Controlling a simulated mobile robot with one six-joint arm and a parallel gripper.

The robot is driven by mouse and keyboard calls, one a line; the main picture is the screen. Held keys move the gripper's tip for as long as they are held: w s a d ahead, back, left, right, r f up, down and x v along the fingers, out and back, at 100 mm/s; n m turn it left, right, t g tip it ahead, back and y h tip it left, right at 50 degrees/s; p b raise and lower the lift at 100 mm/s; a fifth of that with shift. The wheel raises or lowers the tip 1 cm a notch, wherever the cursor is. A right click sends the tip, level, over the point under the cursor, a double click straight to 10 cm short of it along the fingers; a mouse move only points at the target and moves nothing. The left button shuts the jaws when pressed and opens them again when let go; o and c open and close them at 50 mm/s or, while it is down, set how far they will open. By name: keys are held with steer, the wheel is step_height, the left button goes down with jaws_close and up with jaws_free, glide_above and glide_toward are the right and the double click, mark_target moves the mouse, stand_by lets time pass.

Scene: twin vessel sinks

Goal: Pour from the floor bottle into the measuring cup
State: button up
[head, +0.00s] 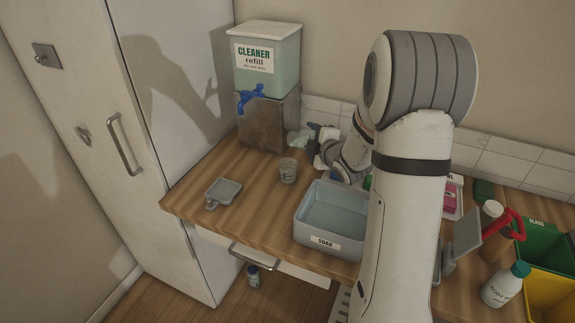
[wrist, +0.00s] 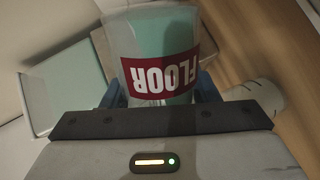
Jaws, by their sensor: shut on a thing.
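The floor bottle (wrist: 160,62) is clear with teal liquid and a red FLOOR label, which reads upside down in the wrist view. My gripper (wrist: 160,100) is shut on it, with a blue finger on each side. In the head view my gripper (head: 322,135) is small and partly hidden by my arm, near the cleaner dispenser; a pale green shape beside it appears to be the bottle (head: 298,140). The clear measuring cup (head: 288,171) stands upright on the wooden counter, just in front of the bottle. I cannot tell whether liquid is flowing.
The cleaner dispenser (head: 265,65) with a blue tap stands on a block behind the cup. A grey SOAK basin (head: 325,241) is to the right, a small grey tray (head: 222,191) to the left. Bottles and coloured bins (head: 550,284) are at far right. Counter is clear around the cup's front.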

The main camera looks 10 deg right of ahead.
steer(key=shift+r+n+b, duration=0.3)
steer(key=shift+b, duration=0.35)
stand_by(1.1)
